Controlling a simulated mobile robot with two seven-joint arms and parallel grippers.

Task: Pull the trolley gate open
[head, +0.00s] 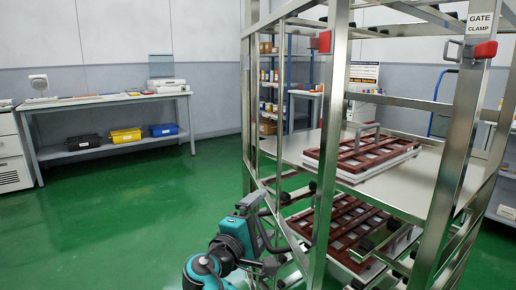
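The metal trolley (450,160) stands on the right, with upright posts and cross bars. A "GATE CLAMP" label (480,23) and a red clamp handle (485,50) are at the top of its right front post. A red block (325,41) is on the middle post. I cannot tell which bars make up the gate or how far it stands open.
Brown slatted trays (365,152) lie on the trolley's shelf, with more (345,230) below. A workbench (110,100) with black, yellow and blue bins stands along the back wall. A blue shelf rack (268,90) is behind the trolley. The green floor at left is clear.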

